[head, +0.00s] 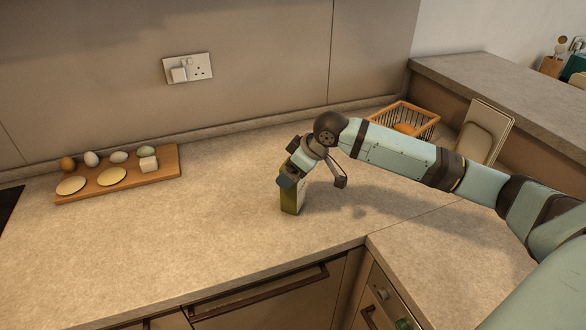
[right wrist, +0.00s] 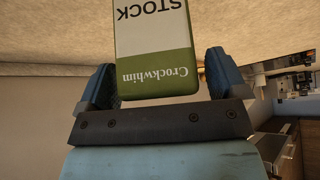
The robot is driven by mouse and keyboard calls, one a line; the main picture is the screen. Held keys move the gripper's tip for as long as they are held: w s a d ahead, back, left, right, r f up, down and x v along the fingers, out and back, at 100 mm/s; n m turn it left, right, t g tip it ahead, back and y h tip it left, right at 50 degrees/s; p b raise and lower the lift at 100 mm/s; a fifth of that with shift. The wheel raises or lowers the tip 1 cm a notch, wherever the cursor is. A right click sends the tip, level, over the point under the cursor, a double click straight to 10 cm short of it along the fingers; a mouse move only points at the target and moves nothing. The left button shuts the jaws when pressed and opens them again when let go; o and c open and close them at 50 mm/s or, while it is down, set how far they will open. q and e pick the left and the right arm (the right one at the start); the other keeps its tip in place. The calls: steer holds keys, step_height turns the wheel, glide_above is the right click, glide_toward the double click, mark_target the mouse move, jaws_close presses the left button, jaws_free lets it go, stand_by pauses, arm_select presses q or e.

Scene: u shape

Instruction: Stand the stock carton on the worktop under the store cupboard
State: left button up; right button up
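The stock carton (head: 291,201) is green and white and stands about upright on the worktop (head: 215,215), near the middle. My right gripper (head: 290,182) is at its upper part, reaching in from the right. In the right wrist view the carton (right wrist: 155,45) shows upside-down lettering and lies between the two blue fingers of my right gripper (right wrist: 162,85). A narrow gap shows between the carton and the right-hand finger; the other finger is close to or touching it. My left gripper is not in view. I cannot make out the store cupboard.
A wooden board (head: 120,177) with eggs, a white block and flat yellow rounds lies at the left. A wire basket (head: 405,118) and a leaning tray (head: 484,130) stand behind my right arm. A socket (head: 188,68) is on the wall. The worktop between board and carton is clear.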

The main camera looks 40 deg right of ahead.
steer(key=v, duration=1.2)
stand_by(0.6)
